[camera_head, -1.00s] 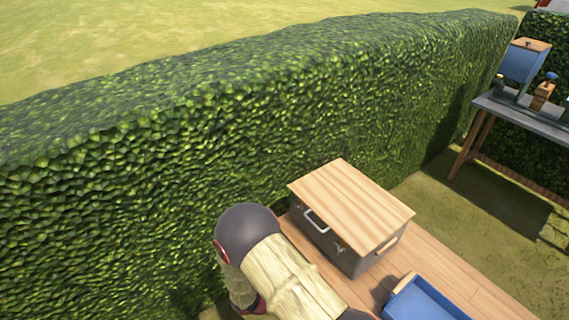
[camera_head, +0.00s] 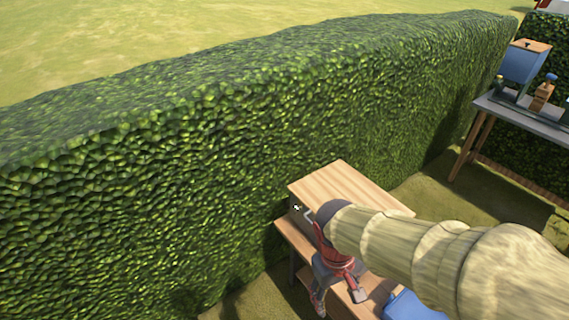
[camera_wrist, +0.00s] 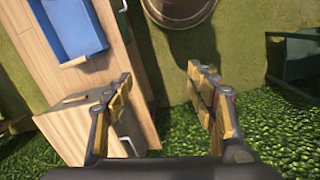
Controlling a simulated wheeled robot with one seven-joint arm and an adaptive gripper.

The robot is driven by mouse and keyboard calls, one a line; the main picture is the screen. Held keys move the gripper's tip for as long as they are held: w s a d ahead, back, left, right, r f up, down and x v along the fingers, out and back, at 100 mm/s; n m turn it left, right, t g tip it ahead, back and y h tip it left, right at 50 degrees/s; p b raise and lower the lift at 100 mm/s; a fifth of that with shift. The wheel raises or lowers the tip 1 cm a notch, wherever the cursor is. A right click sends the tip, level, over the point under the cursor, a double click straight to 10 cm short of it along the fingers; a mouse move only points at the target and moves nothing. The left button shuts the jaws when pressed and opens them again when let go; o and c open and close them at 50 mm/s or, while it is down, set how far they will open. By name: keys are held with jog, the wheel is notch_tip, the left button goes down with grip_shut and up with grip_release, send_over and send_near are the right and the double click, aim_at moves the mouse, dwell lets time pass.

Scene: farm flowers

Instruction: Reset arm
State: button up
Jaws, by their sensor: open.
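My gripper (camera_head: 338,296) hangs from my raised arm in front of the wooden table in the head view. In the wrist view my gripper (camera_wrist: 163,95) is open, its two yellow-padded fingers wide apart with nothing between them. A grey box with a light wooden lid (camera_head: 340,186) stands on the table, partly hidden by my arm. The box's wooden top (camera_wrist: 68,130) shows beside the left finger in the wrist view, apart from what I can tell.
A blue tray (camera_head: 408,308) sits on the table, mostly hidden by my arm; it also shows in the wrist view (camera_wrist: 75,28). A tall hedge (camera_head: 200,170) runs behind the table. A grey-topped table (camera_head: 525,118) with a blue container stands at the far right.

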jog(key=s+d+r+m+t, duration=0.1)
jog(key=d+r+m+t, duration=0.1)
jog(key=r, duration=0.5)
jog(key=s+d+r+m+t+y, duration=0.1)
jog(key=d+r+t, duration=0.3)
jog(key=r, duration=0.4)
jog(key=shift+s+d+m, duration=0.5)
jog(key=shift+d+m, duration=0.05)
jog(key=shift+m, duration=0.25)
jog(key=shift+c, duration=0.7)
